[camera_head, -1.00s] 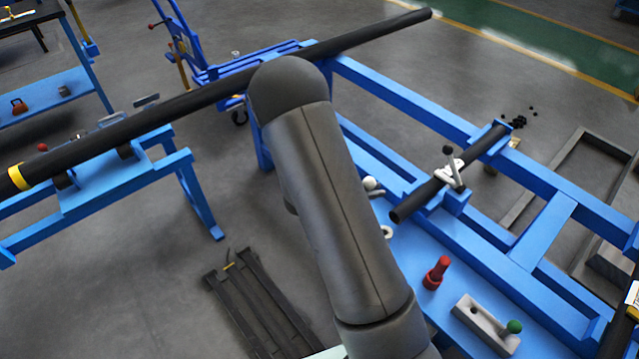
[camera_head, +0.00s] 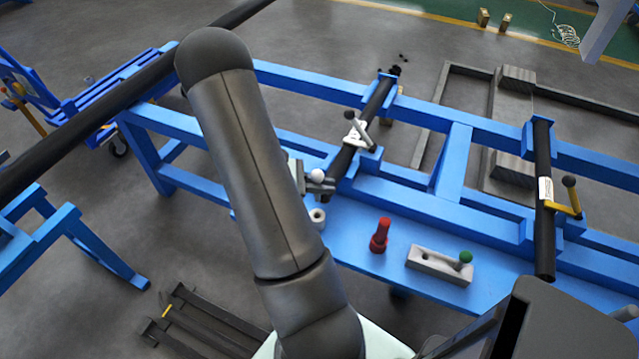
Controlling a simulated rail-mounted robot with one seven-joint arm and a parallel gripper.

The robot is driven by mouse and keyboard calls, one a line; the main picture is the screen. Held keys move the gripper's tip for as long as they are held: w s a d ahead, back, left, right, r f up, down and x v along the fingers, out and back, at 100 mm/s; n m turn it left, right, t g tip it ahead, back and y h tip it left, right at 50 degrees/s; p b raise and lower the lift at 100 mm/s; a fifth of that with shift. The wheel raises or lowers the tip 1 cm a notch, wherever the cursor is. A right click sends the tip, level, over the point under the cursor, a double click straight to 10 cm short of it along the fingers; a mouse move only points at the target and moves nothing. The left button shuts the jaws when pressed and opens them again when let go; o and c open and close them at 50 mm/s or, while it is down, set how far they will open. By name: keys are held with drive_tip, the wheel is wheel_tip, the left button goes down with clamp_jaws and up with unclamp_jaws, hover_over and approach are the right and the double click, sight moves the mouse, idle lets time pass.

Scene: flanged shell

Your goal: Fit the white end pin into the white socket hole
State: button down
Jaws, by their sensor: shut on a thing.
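A white round knob (camera_head: 318,175), which looks like the head of the white end pin, shows just right of my dark forearm. My gripper (camera_head: 316,187) is at the knob, mostly hidden behind the forearm, and is shut on the pin. The pin's lower part cannot be made out. A white ring with a dark hole (camera_head: 317,214), which looks like the white socket, is on the blue bench below the knob in the picture. My forearm is close to its left side. I cannot tell the height between pin and socket.
A red pin (camera_head: 380,236) stands on the blue bench (camera_head: 350,244). Right of it lies a grey block (camera_head: 438,264) with a green-headed pin (camera_head: 465,258). A clamped black tube (camera_head: 371,112) is behind the gripper. Another clamped tube (camera_head: 543,200) is at the right.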

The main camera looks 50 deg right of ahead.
sight(324, 199)
drive_tip(key=shift+f, duration=0.1)
drive_tip(key=shift+w+f+b, duration=0.1)
drive_tip(key=shift+f+b, duration=1.9)
drive_tip(key=shift+f, duration=0.85)
drive_tip(key=shift+f, duration=0.35)
drive_tip(key=shift+w, duration=0.1)
idle(2.1)
drive_tip(key=shift+d+r+p, duration=0.1)
drive_tip(key=shift+d+p, duration=0.15)
drive_tip(key=shift+p, duration=0.2)
idle(2.0)
